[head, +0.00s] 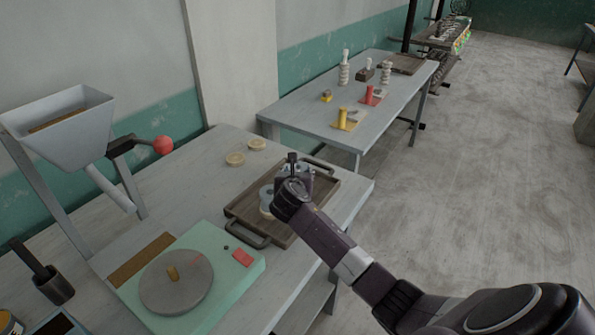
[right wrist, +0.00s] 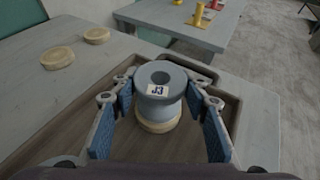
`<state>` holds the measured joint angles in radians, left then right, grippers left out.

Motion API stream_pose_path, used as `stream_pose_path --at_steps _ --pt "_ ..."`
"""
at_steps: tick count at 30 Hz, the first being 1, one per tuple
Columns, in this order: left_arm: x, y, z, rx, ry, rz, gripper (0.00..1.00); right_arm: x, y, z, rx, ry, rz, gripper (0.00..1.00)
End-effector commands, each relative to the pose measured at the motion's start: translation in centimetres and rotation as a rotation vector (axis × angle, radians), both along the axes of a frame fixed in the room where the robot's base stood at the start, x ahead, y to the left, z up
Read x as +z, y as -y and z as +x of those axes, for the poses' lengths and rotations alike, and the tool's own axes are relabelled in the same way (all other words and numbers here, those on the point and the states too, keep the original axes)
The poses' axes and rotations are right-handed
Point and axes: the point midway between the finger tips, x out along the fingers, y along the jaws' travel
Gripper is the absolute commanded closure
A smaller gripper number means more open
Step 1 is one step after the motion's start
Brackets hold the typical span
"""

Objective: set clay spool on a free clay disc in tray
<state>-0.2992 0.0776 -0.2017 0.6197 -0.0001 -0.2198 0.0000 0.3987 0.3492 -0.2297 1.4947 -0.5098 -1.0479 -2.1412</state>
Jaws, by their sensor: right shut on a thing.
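The clay spool (right wrist: 166,104) is grey-blue with a hole in its top and a label reading J3. It stands upright between the blue finger pads of my right gripper (right wrist: 160,115), which is shut on it. A cream clay disc (right wrist: 158,126) shows directly under the spool; I cannot tell whether they touch. The brown wooden tray (head: 237,212) lies below, with dark handles. In the head view my right gripper (head: 284,192) is over the tray and partly hides the spool (head: 266,196). My left gripper is not in view.
Two more cream discs (head: 235,159) (head: 257,144) lie on the table behind the tray. A green wheel unit (head: 225,262) with a grey round plate stands in front, and a hopper (head: 62,125) with a red-knobbed lever at left. A second table (head: 310,115) holds small items.

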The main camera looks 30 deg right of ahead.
Motion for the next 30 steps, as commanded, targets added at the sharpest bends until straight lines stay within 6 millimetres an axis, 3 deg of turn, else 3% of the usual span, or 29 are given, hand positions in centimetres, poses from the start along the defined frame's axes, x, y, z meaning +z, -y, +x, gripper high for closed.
stream_pose_path --at_steps 7,8,12,23,30 --pt "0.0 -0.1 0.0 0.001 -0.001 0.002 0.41 0.0 0.0 0.1 0.001 0.003 -0.001 0.9" --pt "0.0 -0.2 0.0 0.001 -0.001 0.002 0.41 -0.1 0.0 0.0 0.0 0.001 0.001 0.55" --pt "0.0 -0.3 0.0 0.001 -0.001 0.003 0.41 -0.1 0.0 0.0 0.0 0.001 0.001 0.41" --pt "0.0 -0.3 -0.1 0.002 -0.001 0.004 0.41 0.1 -0.2 -0.2 0.001 0.002 -0.001 0.41" --pt "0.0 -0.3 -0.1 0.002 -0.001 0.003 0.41 1.3 -2.0 -2.4 0.003 0.002 0.0 0.41"
